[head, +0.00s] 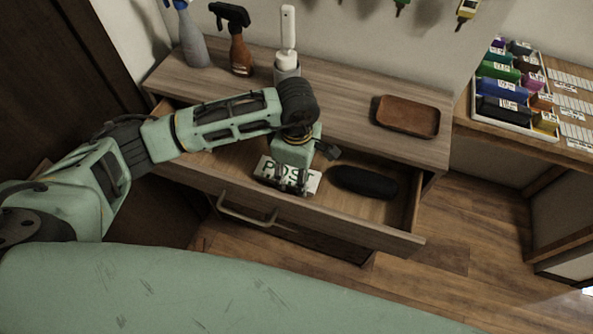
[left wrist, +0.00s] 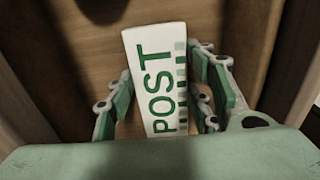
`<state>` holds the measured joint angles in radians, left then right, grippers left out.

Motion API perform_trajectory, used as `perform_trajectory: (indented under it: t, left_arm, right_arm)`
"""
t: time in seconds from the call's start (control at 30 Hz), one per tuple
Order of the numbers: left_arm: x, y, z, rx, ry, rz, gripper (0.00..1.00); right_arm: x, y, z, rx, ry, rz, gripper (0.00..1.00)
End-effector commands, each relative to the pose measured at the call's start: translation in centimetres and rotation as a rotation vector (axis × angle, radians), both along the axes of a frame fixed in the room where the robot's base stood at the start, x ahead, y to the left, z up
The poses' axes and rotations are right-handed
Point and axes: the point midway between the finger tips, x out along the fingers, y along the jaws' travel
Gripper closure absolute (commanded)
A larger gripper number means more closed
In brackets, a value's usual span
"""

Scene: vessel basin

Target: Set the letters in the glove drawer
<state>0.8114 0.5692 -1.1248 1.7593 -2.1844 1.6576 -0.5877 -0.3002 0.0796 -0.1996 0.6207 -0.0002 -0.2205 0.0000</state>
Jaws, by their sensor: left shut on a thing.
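A white letter bundle marked POST in green (head: 268,170) is low in the open drawer (head: 330,217) of the wooden cabinet. My left gripper (head: 290,183) reaches down into the drawer and is shut on the letters. In the left wrist view the letters (left wrist: 157,75) lie between the two green fingers, with the drawer floor (left wrist: 100,60) behind them. I cannot tell whether the letters touch the floor. A dark, rounded glove-like item (head: 362,182) lies in the drawer to the right of the letters. My right gripper is not in view.
The cabinet top (head: 350,117) holds a grey spray bottle (head: 190,38), a brown spray bottle (head: 240,52), a white-handled brush in a holder (head: 287,62) and a brown tray (head: 407,116). A shelf with colored boxes (head: 505,85) stands right.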

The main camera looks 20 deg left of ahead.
Motion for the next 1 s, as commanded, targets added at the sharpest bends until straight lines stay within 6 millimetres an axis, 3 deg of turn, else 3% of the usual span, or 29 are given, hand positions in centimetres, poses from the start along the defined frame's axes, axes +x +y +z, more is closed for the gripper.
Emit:
perform_trajectory:
  t: [0.03,0.07,0.27,0.7,1.0]
  left_arm:
    - [0.0,0.0,-0.3,0.0,0.0,0.0,0.79]
    - [0.0,0.0,-0.2,0.0,0.0,0.0,0.51]
    - [0.0,0.0,-0.1,0.0,0.0,0.0,0.33]
    - [0.1,0.0,0.6,-0.001,-0.002,0.0,0.33]
    - [0.2,0.0,6.6,0.0,-0.007,-0.001,0.33]
  right_arm:
    - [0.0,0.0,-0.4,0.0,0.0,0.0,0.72]
    - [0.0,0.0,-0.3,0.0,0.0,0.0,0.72]
    - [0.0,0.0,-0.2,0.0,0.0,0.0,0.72]
    - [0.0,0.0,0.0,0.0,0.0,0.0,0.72]
    - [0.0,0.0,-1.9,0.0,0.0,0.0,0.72]
